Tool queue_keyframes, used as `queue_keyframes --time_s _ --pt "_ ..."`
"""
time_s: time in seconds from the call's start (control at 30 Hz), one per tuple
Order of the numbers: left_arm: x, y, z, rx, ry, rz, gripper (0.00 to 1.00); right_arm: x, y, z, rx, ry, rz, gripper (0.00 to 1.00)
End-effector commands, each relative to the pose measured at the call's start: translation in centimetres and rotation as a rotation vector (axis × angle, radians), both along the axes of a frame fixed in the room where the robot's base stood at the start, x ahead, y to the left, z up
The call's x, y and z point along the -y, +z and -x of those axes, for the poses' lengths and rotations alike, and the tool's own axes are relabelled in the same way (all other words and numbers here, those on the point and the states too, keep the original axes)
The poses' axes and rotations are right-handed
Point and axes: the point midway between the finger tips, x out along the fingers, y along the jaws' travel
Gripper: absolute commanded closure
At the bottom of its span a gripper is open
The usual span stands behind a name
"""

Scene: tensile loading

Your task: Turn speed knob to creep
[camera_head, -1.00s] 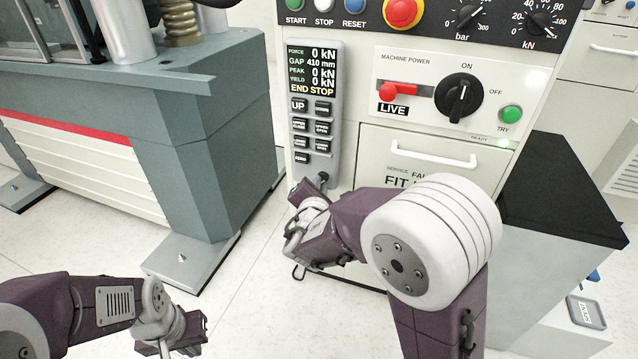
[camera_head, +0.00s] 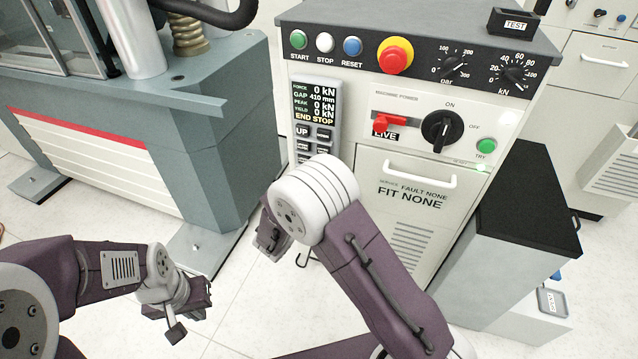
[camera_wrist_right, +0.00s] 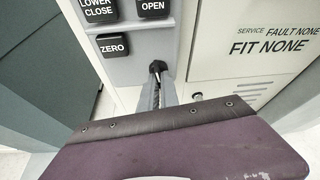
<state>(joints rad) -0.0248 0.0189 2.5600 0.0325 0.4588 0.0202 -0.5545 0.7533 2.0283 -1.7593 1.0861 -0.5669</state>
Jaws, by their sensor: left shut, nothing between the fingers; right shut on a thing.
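No knob marked speed or creep is legible. The pendant (camera_head: 316,110) on the cabinet front shows END STOP; my right arm hides its lower part in the head view. The right wrist view shows its lower keys, including ZERO (camera_wrist_right: 114,45), and a black fitting (camera_wrist_right: 157,67) with a grey cord at its bottom edge. My right gripper (camera_wrist_right: 160,90) is shut on what looks like this cord, just below the fitting. My left gripper (camera_head: 186,314) is shut and empty, low at the left over the floor, away from the cabinet.
The machine power switch (camera_head: 441,131), red LIVE lever (camera_head: 390,121), emergency stop (camera_head: 395,56) and two dials, bar (camera_head: 453,67) and kN (camera_head: 514,76), are on the cabinet. A grey testing frame (camera_head: 215,110) stands left, a black-topped box (camera_head: 530,200) right. Floor between is clear.

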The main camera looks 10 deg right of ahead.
Motion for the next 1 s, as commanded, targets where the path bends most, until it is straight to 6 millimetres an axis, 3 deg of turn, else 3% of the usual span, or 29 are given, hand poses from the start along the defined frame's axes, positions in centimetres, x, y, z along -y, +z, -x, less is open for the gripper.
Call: queue_keyframes --time_s 0.03,0.1,0.4,1.0 --pt "0.0 1.8 0.0 0.000 0.000 0.000 1.00 0.0 0.8 0.0 -0.026 -0.001 0.037 1.00" --pt "0.0 2.9 0.0 0.000 0.000 0.000 1.00 -0.1 0.8 0.0 -0.062 0.000 0.093 1.00" --pt "0.0 6.3 0.0 0.000 0.000 0.000 1.00 -0.1 0.4 -0.1 -0.206 0.000 0.305 1.00" --pt "0.0 8.2 0.0 0.000 0.000 0.000 1.00 -0.2 0.0 -0.2 -0.346 0.000 0.515 1.00"
